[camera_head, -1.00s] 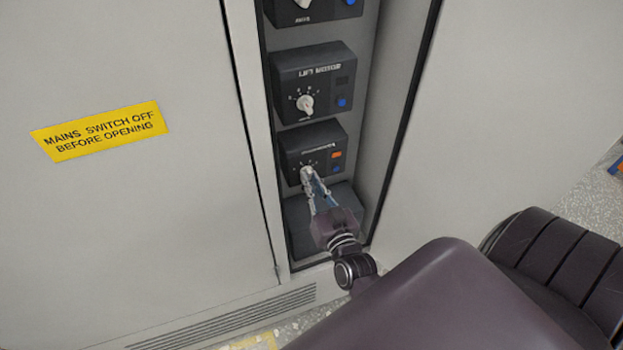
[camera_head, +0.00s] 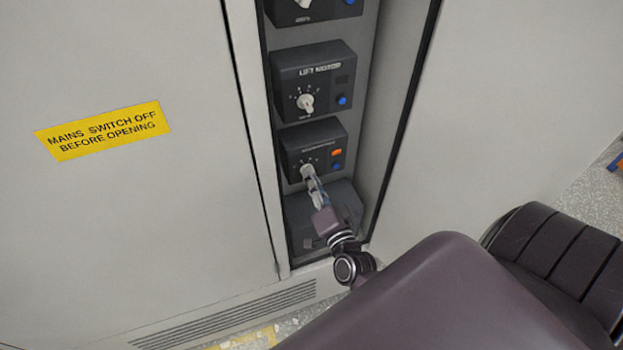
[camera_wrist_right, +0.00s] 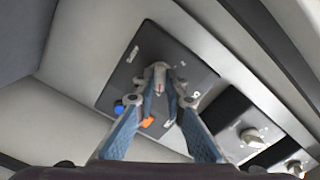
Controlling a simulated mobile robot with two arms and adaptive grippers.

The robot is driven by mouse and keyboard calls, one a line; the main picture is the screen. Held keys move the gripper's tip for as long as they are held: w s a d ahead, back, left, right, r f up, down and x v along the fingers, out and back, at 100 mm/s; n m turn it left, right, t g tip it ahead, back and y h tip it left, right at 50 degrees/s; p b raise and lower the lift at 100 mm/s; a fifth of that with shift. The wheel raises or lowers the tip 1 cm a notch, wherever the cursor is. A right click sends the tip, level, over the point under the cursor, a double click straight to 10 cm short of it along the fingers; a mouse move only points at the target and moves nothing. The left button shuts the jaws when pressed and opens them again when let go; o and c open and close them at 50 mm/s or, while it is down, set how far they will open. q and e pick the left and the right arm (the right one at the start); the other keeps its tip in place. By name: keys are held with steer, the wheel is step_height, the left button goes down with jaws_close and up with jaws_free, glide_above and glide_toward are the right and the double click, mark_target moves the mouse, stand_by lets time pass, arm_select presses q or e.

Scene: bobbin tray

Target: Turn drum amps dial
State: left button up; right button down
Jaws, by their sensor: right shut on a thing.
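The lowest dark control box (camera_head: 294,157) in the cabinet recess carries a pale dial (camera_head: 306,171), an orange light and a blue button. Its label is too blurred to read, so I cannot confirm that it says drum amps. My right gripper (camera_head: 309,178) reaches up from below and is shut on this dial. In the right wrist view the fingertips (camera_wrist_right: 160,84) close around the pale dial (camera_wrist_right: 158,70), partly hiding it. The orange light (camera_wrist_right: 147,122) and blue button (camera_wrist_right: 120,108) show beside the fingers. My left gripper is not in view.
The lift motor box (camera_head: 317,67) with its own dial sits directly above, and another box (camera_head: 310,14) is above that. The recess walls stand close on both sides. A yellow warning label (camera_head: 103,130) is on the cabinet door at left.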

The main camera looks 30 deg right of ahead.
steer(key=shift+m, duration=0.4)
steer(key=c, duration=2)
jaws_free()
steer(key=shift+s, duration=0.1)
steer(key=v, duration=1.1)
steer(key=shift+s+a, duration=0.2)
steer(key=shift+s, duration=0.2)
